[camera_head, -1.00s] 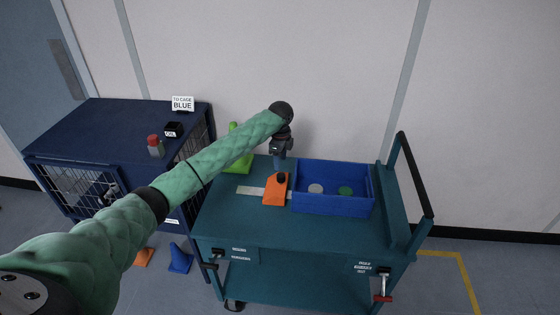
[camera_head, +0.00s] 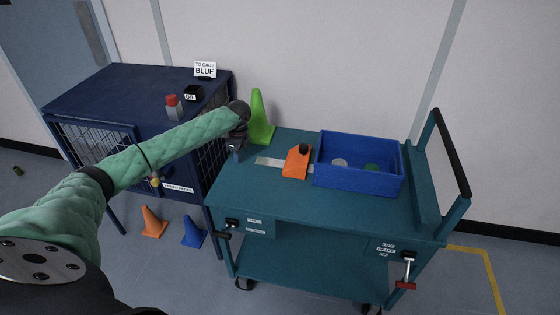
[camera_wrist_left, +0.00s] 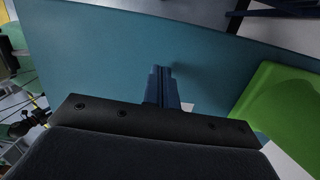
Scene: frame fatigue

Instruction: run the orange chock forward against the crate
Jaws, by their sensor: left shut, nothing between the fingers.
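The orange chock (camera_head: 296,165), with a black knob on top, sits on the teal cart top (camera_head: 262,187) over a pale strip (camera_head: 268,161). The blue crate (camera_head: 352,178) stands just to its right. Their facing sides look very close, but I cannot tell whether they touch. My left gripper (camera_head: 235,156) is to the left of the chock, apart from it, over the cart's left end. Its fingers (camera_wrist_left: 163,82) are closed together and empty in the left wrist view, above the teal surface. My right gripper is not in view.
A green cone (camera_head: 260,118) stands behind my left gripper and shows close by in the wrist view (camera_wrist_left: 280,105). A navy cage cabinet (camera_head: 120,95) stands left of the cart. The crate holds a pale disc and a green disc. The cart's front top is clear.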

